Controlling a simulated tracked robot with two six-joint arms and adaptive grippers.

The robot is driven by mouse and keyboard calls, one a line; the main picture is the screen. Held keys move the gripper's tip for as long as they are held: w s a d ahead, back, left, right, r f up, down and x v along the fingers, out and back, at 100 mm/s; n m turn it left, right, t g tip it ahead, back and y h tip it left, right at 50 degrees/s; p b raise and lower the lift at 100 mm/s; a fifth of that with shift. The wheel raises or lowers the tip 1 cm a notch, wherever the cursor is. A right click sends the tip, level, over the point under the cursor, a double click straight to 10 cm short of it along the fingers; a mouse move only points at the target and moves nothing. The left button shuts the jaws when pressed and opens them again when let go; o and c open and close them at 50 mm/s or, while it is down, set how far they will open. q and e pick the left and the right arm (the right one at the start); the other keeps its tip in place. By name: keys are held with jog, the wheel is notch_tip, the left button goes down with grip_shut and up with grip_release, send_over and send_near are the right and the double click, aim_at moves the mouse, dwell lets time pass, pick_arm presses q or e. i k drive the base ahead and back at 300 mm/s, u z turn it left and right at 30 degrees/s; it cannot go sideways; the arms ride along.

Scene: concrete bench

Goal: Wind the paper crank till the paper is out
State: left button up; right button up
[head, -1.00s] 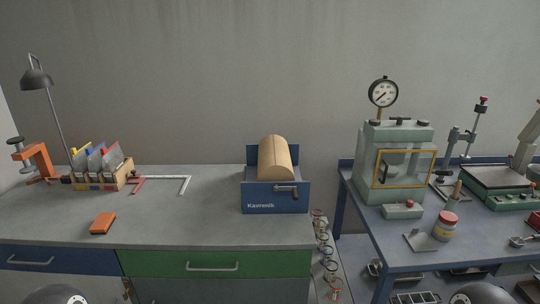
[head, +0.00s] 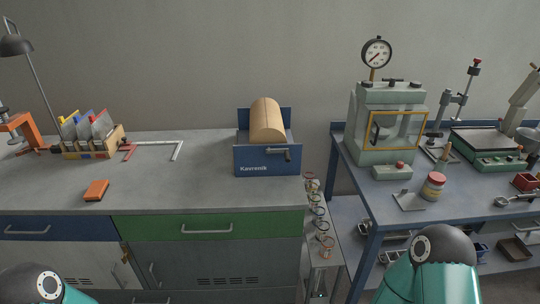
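A blue paper dispenser (head: 254,161) marked "Kavronik" stands near the right end of the grey-topped bench. A large tan paper roll (head: 266,120) sits in it, between its front and back walls. A grey crank (head: 279,152) is on the dispenser's front face, toward the right. No paper strip is visible hanging from the roll. Neither gripper is in view. Only rounded teal and dark parts of my arms show at the bottom left and bottom right, well below the dispenser and apart from it.
An orange block (head: 96,190) lies on the bench front left, near a wooden organizer (head: 95,151) and a white square (head: 177,151). A blue table (head: 379,211) at right carries a green press (head: 387,125). The bench (head: 190,194) is clear before the dispenser.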

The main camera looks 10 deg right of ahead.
aim_at(266, 124)
jog(key=u, duration=0.75)
jog(key=i, duration=0.5)
jog(key=z, duration=0.45)
